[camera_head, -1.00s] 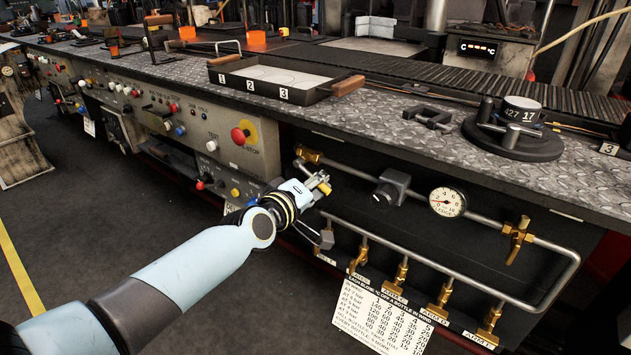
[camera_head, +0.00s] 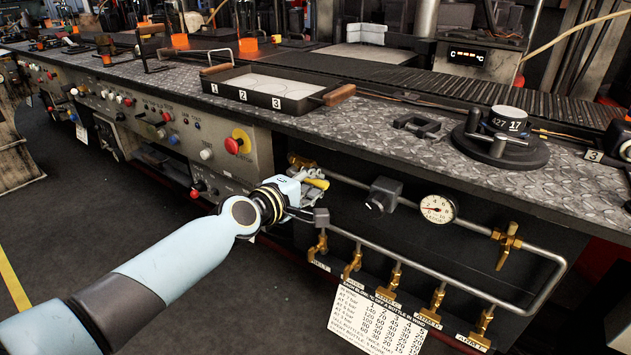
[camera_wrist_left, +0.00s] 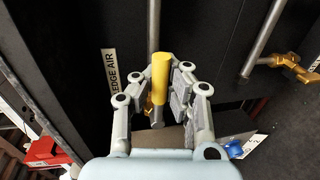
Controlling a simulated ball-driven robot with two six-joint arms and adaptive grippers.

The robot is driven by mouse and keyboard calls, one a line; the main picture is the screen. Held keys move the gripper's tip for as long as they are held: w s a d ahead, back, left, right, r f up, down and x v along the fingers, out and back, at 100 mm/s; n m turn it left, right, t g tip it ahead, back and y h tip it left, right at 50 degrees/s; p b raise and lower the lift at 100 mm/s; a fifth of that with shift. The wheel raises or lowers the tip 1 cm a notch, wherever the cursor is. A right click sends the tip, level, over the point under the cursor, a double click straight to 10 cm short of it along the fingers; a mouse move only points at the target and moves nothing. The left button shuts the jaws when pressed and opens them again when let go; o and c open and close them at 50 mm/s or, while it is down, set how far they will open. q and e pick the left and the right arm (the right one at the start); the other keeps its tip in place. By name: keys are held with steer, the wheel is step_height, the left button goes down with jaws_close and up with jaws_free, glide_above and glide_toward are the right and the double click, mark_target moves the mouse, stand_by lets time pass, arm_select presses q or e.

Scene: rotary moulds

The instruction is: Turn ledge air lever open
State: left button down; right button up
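The ledge air lever has a yellow handle (camera_head: 317,183), which shows at the left gripper's tip in the head view. In the left wrist view the yellow handle (camera_wrist_left: 160,75) stands between the fingers, nearer the right-hand finger. My left gripper (camera_wrist_left: 155,95) is open around the handle, with a visible gap on its left side. In the head view the left gripper (camera_head: 305,182) hides part of the lever and its pipe. My right gripper is not in view.
A pipe carries a black-knobbed regulator (camera_head: 383,195), a gauge (camera_head: 438,208) and a brass valve (camera_head: 507,245). Several brass taps (camera_head: 389,281) hang below, above a printed card (camera_head: 375,318). The bench edge overhangs the panel. A red emergency stop (camera_head: 237,142) is at the left.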

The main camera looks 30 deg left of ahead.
arm_select(q)
steer(key=shift+s+f, duration=0.15)
steer(key=shift+f, duration=0.15)
steer(key=c, duration=1.5)
jaws_free()
steer(key=shift+s+a+r, duration=0.1)
steer(key=shift+s+r, duration=0.1)
steer(key=shift+r, duration=0.05)
steer(key=shift+o, duration=0.9)
steer(key=shift+w, duration=0.15)
steer(key=d+v, duration=0.1)
steer(key=v, duration=1.1)
steer(key=shift+a, duration=0.45)
steer(key=shift+r, duration=0.1)
